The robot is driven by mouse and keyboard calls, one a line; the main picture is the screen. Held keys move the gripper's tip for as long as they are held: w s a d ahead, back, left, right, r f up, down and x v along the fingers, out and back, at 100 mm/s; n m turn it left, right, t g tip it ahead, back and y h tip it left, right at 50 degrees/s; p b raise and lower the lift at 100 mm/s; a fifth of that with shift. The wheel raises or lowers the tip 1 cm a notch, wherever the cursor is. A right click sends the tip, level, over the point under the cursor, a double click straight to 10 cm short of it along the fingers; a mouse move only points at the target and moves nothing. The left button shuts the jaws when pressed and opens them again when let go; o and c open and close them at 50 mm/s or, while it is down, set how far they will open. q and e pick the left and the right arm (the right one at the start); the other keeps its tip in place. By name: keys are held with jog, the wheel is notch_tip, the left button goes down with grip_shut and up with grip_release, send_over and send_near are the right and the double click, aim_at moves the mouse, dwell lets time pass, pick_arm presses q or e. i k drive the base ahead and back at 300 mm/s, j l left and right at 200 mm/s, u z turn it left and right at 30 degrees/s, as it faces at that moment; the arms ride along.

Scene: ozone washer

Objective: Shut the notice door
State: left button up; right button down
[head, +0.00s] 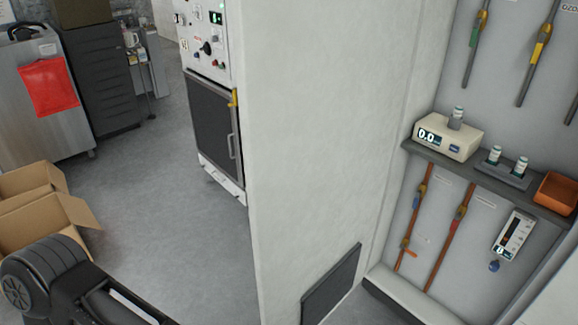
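I cannot make out a door with a readable notice on it. A large pale panel (320,140) stands upright in the middle, with a dark rectangular plate (331,286) low on it. I cannot tell whether this panel is a door or a fixed wall. Behind its left edge is a machine with a dark-fronted door (211,125), which has a grey vertical handle (233,147) and a yellow latch (233,98). That door looks closed. Part of my black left arm shows at the lower left, but its fingertips are out of view. My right gripper is not visible.
At right, a recess has a shelf with a meter (448,137), small vials (494,155) and an orange bin (556,193); pipes run above and below. Open cardboard boxes (40,212) and a steel cabinet with a red cloth (48,87) stand left. Grey floor (150,190) between is clear.

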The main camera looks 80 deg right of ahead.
aim_at(320, 84)
jog(key=i+z, duration=0.45)
jog(key=i+j+z, duration=0.25)
jog(key=i+z, duration=0.2)
jog(key=i+l+z, duration=0.2)
jog(key=i+z, duration=0.6)
jog(key=i, duration=0.15)
jog(key=i+j+z, duration=0.15)
jog(key=i+z, duration=0.55)
jog(key=k+z, duration=0.1)
jog(key=z, duration=2.45)
